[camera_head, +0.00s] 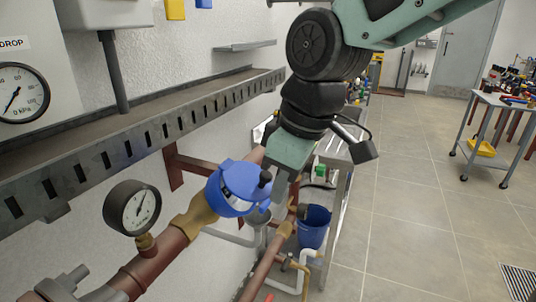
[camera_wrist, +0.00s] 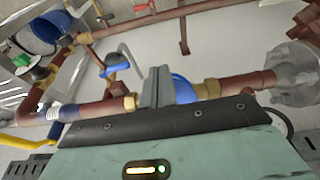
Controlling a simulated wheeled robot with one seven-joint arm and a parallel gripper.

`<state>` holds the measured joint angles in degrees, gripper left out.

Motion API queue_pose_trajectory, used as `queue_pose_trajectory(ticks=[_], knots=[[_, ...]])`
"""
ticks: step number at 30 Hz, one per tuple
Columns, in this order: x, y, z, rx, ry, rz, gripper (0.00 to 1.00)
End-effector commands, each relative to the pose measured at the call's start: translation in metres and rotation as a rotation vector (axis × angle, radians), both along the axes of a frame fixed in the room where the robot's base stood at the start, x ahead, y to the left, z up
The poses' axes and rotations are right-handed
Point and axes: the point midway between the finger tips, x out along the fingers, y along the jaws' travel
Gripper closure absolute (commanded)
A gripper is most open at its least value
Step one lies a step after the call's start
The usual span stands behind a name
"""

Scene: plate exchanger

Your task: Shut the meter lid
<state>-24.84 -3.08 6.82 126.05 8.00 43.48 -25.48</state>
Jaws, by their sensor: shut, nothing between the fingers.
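The blue meter (camera_head: 229,207) sits in the brown pipe run, between brass fittings, in the middle of the head view. Its blue lid (camera_head: 232,168) stands tilted over the pale dial, part of which shows beneath it. How far the lid is open is hard to tell. My gripper (camera_head: 279,190) is shut and empty, just right of the meter and close to the lid; contact cannot be told. In the wrist view my gripper's fingers (camera_wrist: 158,88) cover part of the blue meter (camera_wrist: 184,88).
A round pressure gauge (camera_head: 132,207) stands on the pipe at left. A slotted metal tray (camera_head: 130,148) runs along the wall above. A blue bucket (camera_head: 313,228) is below right of the meter. Open floor (camera_head: 415,230) lies to the right, with a wheeled cart (camera_head: 500,120) beyond.

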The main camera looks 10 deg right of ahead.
Motion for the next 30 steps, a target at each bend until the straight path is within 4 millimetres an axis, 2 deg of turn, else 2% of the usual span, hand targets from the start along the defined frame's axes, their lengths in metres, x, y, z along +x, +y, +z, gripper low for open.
queue_pose_trajectory(ticks=[7, 13, 16, 20, 30], knots=[[0.008, 0.011, 0.007, 0.01, -0.013, 0.001, 1.0], [0.008, 0.012, 0.009, 0.014, -0.015, 0.001, 1.0], [0.007, 0.011, 0.017, 0.015, -0.018, 0.001, 1.0], [0.003, 0.006, 0.038, 0.016, -0.018, 0.002, 1.0], [-0.012, -0.015, 0.112, 0.005, -0.004, 0.001, 1.0]])
